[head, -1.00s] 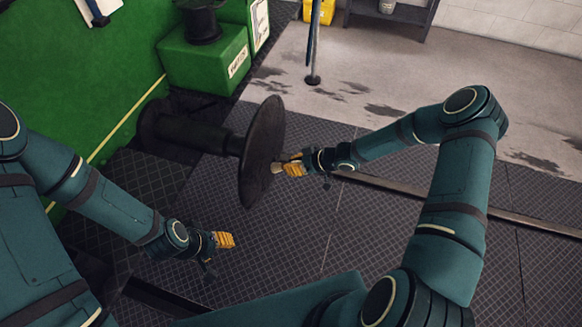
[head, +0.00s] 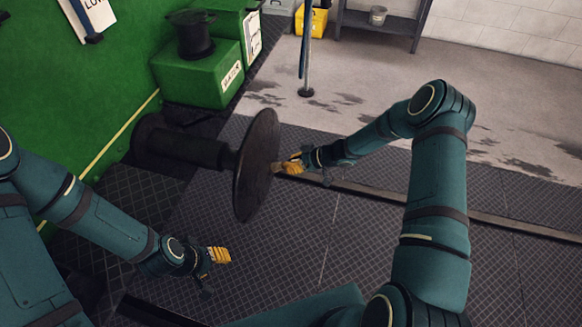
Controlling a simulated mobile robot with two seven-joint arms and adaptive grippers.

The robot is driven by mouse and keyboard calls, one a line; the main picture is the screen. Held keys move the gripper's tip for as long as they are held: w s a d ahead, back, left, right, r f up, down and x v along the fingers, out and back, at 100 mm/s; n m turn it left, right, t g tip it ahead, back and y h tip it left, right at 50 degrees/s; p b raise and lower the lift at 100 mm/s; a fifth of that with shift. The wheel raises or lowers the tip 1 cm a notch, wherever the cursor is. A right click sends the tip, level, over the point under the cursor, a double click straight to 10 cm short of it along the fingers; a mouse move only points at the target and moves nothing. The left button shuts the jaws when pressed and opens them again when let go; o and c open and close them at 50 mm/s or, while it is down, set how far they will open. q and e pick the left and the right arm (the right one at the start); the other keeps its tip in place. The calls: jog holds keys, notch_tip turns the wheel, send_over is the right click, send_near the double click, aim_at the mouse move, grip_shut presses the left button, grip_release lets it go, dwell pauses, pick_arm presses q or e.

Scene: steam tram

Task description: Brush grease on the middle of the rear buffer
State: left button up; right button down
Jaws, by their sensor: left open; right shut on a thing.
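The rear buffer (head: 258,165) is a dark round disc on a thick horizontal stem that comes out of the green tram side. My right gripper (head: 288,167) is at the right of the disc, close to the middle of its face. It is shut on a small brush (head: 276,169), which is mostly hidden by the fingers. The brush tip is at or very near the disc face; I cannot tell whether it touches. My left gripper (head: 220,255) is open and empty, low and to the left of the disc, above the dark floor.
A green box (head: 198,78) with a dark pot (head: 194,38) on it stands behind the buffer. A thin post (head: 305,60) rises behind it. A shelf (head: 385,22) with a bucket (head: 378,15) and a yellow container (head: 311,20) are at the back. A rail (head: 400,200) crosses the floor.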

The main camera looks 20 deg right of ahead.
jog(key=shift+r+p, duration=0.55)
jog(key=shift+r, duration=0.4)
jog(key=shift+s+a+r, duration=0.95)
jog(key=shift+s+a, duration=2.35)
jog(key=shift+s, duration=1.4)
jog(key=shift+w+d+f+p, duration=0.1)
jog(key=shift+w+d+p, duration=0.25)
jog(key=shift+w+d, duration=1)
jog(key=shift+w+d+r+p, duration=0.1)
jog(key=shift+w+d+p, duration=0.2)
jog(key=shift+w+d, duration=1.05)
jog(key=shift+w+d+f+p, duration=0.1)
jog(key=shift+w+d+p, duration=0.35)
jog(key=shift+w, duration=1.65)
